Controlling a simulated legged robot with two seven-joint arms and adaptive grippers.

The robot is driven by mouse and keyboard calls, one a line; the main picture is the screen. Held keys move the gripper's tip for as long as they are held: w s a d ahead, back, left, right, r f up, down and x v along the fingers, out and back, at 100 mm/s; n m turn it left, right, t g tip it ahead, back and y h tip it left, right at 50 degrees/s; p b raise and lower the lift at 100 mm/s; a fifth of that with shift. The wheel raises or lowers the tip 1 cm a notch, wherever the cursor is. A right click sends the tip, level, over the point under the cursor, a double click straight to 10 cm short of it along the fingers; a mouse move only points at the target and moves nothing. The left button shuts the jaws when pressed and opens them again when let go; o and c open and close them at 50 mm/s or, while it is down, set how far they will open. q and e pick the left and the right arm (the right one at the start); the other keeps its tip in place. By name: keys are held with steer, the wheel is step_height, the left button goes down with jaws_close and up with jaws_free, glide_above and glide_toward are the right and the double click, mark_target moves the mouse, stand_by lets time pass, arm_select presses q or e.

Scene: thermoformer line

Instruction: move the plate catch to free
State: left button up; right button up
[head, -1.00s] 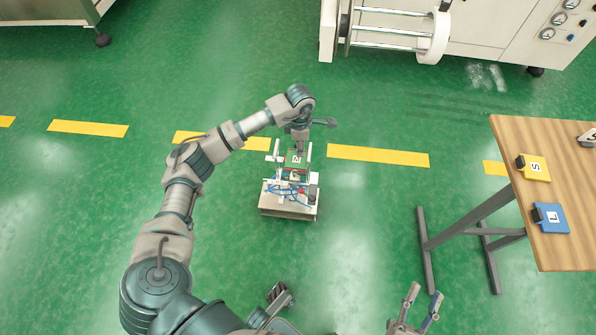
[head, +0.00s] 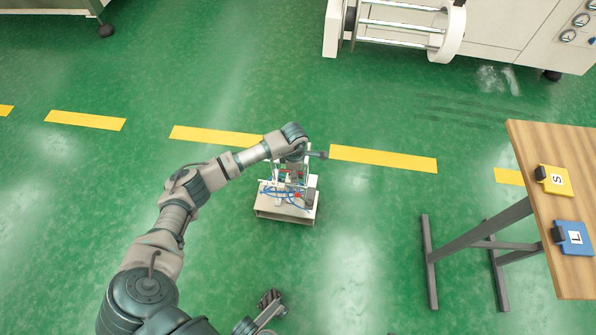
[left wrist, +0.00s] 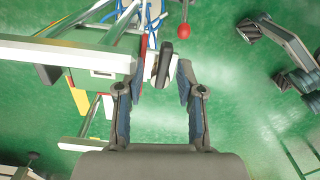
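The small bench machine (head: 285,215) stands on a pale base in the head view, with my left gripper (head: 294,168) over its back part. In the left wrist view my left gripper (left wrist: 162,78) is open, with its two fingers apart. A dark upright handle (left wrist: 165,58), perhaps the plate catch, stands between the fingertips, and neither finger clearly touches it. A red ball knob (left wrist: 184,31) on a thin rod is just beyond it. A white frame with a grey-green plate (left wrist: 98,62) lies to the left. No catch marking is readable. My right gripper is out of view.
A wooden table (head: 535,150) at right holds a yellow block marked S (head: 555,180) and a blue block marked L (head: 574,238). A large white machine (head: 490,35) stands at the back. Green floor around the small machine is clear.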

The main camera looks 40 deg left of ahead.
arm_select(q)
steer(key=shift+f, duration=0.1)
steer(key=shift+c, duration=0.2)
jaws_close()
steer(key=shift+a+m, duration=0.1)
steer(key=shift+m, duration=0.7)
steer(key=shift+o, duration=0.2)
jaws_free()
steer(key=shift+r, duration=0.25)
step_height(320, 180, up, 11)
steer(key=shift+r, duration=0.15)
